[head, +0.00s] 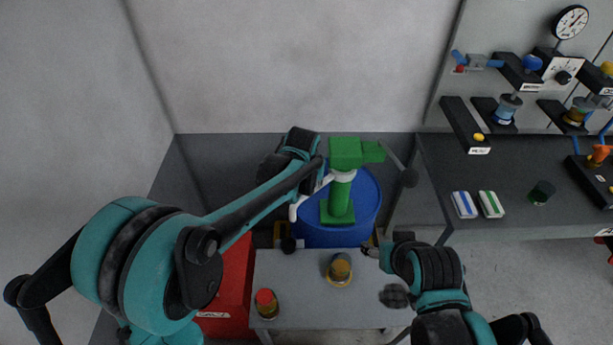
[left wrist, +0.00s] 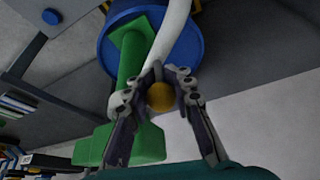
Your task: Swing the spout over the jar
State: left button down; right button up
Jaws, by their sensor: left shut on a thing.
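A green pump (head: 341,190) stands on a blue drum (head: 367,208) behind the small table. Its white spout (head: 294,209) bends out to the left, its tip hanging down left of the jar. The jar (head: 340,270), with amber and blue-grey colours, stands upright near the middle of the table. My left gripper (head: 319,180) is at the spout, partly hidden by its own arm.
A red-topped jar (head: 266,303) stands at the front left of the grey table (head: 300,285). A red box (head: 233,285) is left of it. A dark bench (head: 540,222) on the right holds two striped blocks and a small dark green cup (head: 541,192).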

pick_arm(q)
jog(key=s+d+n+y+p, duration=0.1)
jog(key=s+d+n+y, duration=0.2)
jog(key=d+n, duration=0.6)
jog(key=shift+s+d+n+g+y, duration=0.3)
jog(key=shift+s+d+g, duration=0.1)
jog(key=shift+s+d, duration=0.4)
jog(key=c, duration=1.3)
grip_release()
jog(key=shift+d, duration=0.1)
jog(key=v, duration=1.2)
jog(key=shift+f, duration=0.1)
